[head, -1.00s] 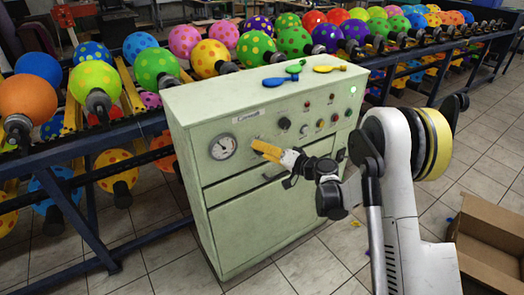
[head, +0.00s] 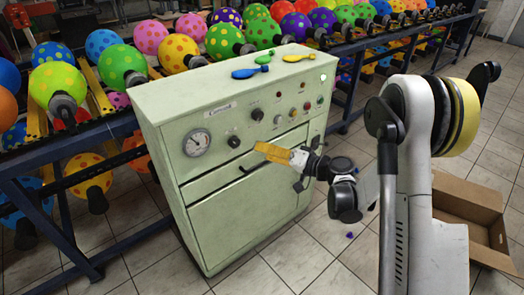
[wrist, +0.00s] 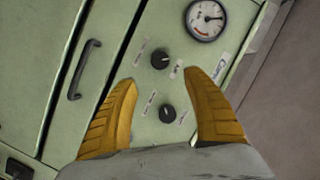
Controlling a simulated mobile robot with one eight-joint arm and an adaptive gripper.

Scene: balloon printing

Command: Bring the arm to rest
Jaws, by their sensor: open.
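My gripper (head: 279,153) is in front of the pale green control cabinet (head: 255,215) in the head view, beside its drawer handle. In the wrist view my gripper (wrist: 160,98) shows two yellow fingers spread apart with nothing between them. Beyond the fingers are the cabinet's black knobs (wrist: 167,113) and the round gauge (wrist: 205,20). The fingers look apart from the panel, though the exact gap is hard to tell.
Blue, green and yellow deflated balloons (head: 297,57) lie on the cabinet top. Racks of dotted balloons (head: 180,52) stand behind and left. An open cardboard box (head: 470,215) is on the floor at right.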

